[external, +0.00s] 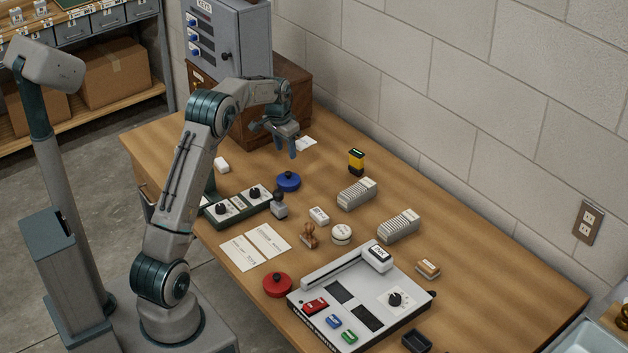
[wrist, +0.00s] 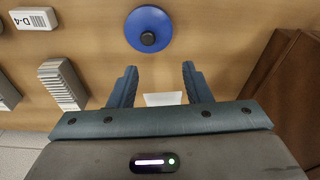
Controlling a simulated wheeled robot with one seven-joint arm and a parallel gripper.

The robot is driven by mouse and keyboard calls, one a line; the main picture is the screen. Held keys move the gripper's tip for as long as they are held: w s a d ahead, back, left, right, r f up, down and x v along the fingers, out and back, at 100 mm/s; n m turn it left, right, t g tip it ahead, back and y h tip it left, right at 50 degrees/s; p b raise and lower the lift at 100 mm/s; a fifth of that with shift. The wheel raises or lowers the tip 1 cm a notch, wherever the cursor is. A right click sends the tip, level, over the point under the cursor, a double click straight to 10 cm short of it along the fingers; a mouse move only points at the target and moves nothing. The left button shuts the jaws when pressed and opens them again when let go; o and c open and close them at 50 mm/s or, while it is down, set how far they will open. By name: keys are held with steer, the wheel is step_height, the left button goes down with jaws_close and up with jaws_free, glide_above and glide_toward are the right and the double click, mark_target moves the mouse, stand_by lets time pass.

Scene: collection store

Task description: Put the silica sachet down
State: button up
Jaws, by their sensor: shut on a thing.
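My gripper (external: 287,152) hangs above the far left part of the table, with its fingers pointing down. In the wrist view its two fingers (wrist: 159,68) stand apart, with tabletop between their tips. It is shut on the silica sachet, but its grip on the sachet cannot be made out. A flat white piece (wrist: 163,98) shows between the fingers near the palm, partly hidden by the gripper body. In the external view a flat white piece (external: 307,143) shows just right of the fingers. I cannot tell whether it is the sachet or lies on the table.
A blue round lid (external: 288,181) with a dark knob lies in front of the gripper; it also shows in the wrist view (wrist: 148,30). A brown wooden cabinet (external: 292,90) stands close behind. Ribbed grey stacks (external: 357,194) and a yellow-black device (external: 356,161) stand to the right.

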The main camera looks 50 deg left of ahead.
steer(key=shift+d+r, duration=0.4)
steer(key=shift+d, duration=0.25)
steer(key=w+d+m, duration=0.1)
steer(key=w+d, duration=0.2)
steer(key=d, duration=0.8)
steer(key=w+d+m, duration=0.1)
steer(key=w+d, duration=0.2)
steer(key=d, duration=0.8)
steer(key=w+d+m, duration=0.1)
steer(key=w+d, duration=0.2)
steer(key=d, duration=0.8)
steer(key=s+d+m+p, duration=0.1)
steer(key=s+d, duration=0.3)
steer(key=d, duration=0.8)
steer(key=s+d+m, duration=0.1)
steer(key=s+d, duration=0.2)
steer(key=d, duration=0.9)
steer(key=s+d+m+p, duration=0.1)
steer(key=s+d, duration=0.3)
steer(key=d, duration=0.8)
steer(key=h+p, duration=0.1)
steer(key=p, duration=0.1)
glide_above(457, 296)
step_height(457, 296, down, 7)
steer(key=shift+s+a+r, duration=0.1)
steer(key=shift+s, duration=0.05)
steer(key=shift+f, duration=2.15)
steer(key=o, duration=1)
steer(key=shift+c, duration=0.2)
